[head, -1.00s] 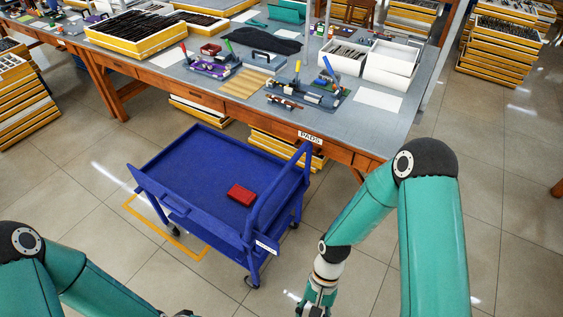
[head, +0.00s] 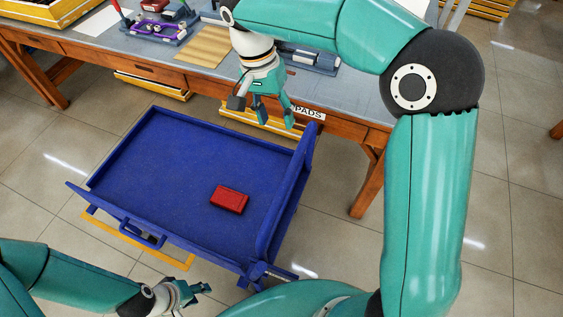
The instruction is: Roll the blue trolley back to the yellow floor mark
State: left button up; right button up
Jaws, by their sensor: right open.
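The blue trolley (head: 165,165) stands on the tiled floor in front of the workbench, with a red box (head: 229,199) in its top tray. A handle (head: 143,233) is on its near left side, and a taller end panel rises on its right. The yellow floor mark (head: 187,264) shows as an outline along the trolley's near left side; the trolley hides the rest. My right gripper (head: 273,112) is open and empty, above the trolley's far right edge by the bench front. My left gripper (head: 198,291) is low, near the trolley's near side; its fingers are too small to judge.
The wooden workbench (head: 360,132) with a PADS label runs behind the trolley, with tools and trays on top. Floor is clear to the trolley's left and at the far right.

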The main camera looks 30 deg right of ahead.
jog(key=s, duration=0.1)
pick_arm(q)
jog(key=shift+s+f+b, duration=0.15)
jog(key=shift+f+b, duration=0.35)
jog(key=shift+f, duration=0.1)
jog(key=shift+s+f+b, duration=0.15)
jog(key=shift+f+b, duration=0.35)
jog(key=shift+f, duration=0.05)
pick_arm(e)
send_near(290, 168)
jog(key=x, duration=0.9)
jog(key=shift+s+f, duration=0.15)
jog(key=shift+f, duration=0.15)
jog(key=shift+c, duration=0.2)
grip_shut()
